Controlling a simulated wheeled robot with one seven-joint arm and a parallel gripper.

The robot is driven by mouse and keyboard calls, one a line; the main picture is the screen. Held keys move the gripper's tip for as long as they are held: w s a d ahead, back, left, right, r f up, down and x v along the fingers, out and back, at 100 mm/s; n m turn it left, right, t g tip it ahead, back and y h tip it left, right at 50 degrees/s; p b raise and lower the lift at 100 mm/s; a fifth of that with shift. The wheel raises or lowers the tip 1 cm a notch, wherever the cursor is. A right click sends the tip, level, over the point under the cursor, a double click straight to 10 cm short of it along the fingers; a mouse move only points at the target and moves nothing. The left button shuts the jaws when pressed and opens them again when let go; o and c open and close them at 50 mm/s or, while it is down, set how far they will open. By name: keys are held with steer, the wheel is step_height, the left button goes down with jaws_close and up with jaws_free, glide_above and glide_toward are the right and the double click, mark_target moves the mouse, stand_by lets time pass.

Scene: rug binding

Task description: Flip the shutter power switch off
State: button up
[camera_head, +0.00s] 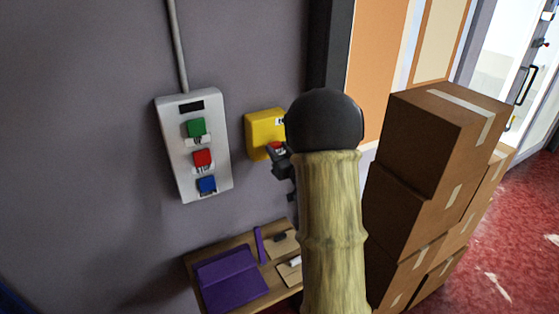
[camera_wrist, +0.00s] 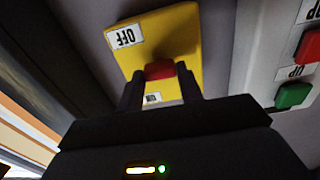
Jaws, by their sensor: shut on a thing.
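The shutter power switch is a yellow box (camera_head: 262,128) on the grey wall. It also shows in the wrist view (camera_wrist: 185,40), turned upside down, with an OFF label (camera_wrist: 125,36) at one end and a partly hidden ON label (camera_wrist: 152,98) nearer my gripper. The red switch lever (camera_wrist: 160,70) sits between these labels. My gripper (camera_wrist: 160,82) is shut on the red lever, one dark finger on each side. In the head view my gripper (camera_head: 281,156) is at the box's lower right, and my arm hides the space to its right. I cannot tell which position the lever is in.
A grey control panel (camera_head: 181,110) with green, red and blue buttons is on the wall left of the box. A small wooden table (camera_head: 205,299) with purple things stands below. Stacked cardboard boxes (camera_head: 420,140) stand close on the right, before red floor (camera_head: 505,225).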

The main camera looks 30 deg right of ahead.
steer(key=n+b, duration=0.3)
steer(key=b, duration=0.1)
steer(key=n+b, duration=0.3)
steer(key=b, duration=0.1)
steer(key=n+b, duration=0.2)
steer(key=b, duration=0.2)
steer(key=shift+f+n, duration=0.3)
steer(key=shift+n, duration=0.1)
steer(key=shift+r+n+b, duration=0.1)
steer(key=shift+n+b, duration=0.2)
steer(key=shift+b, duration=0.05)
steer(key=o, duration=1)
steer(key=shift+r, duration=0.1)
steer(key=shift+s, duration=0.15)
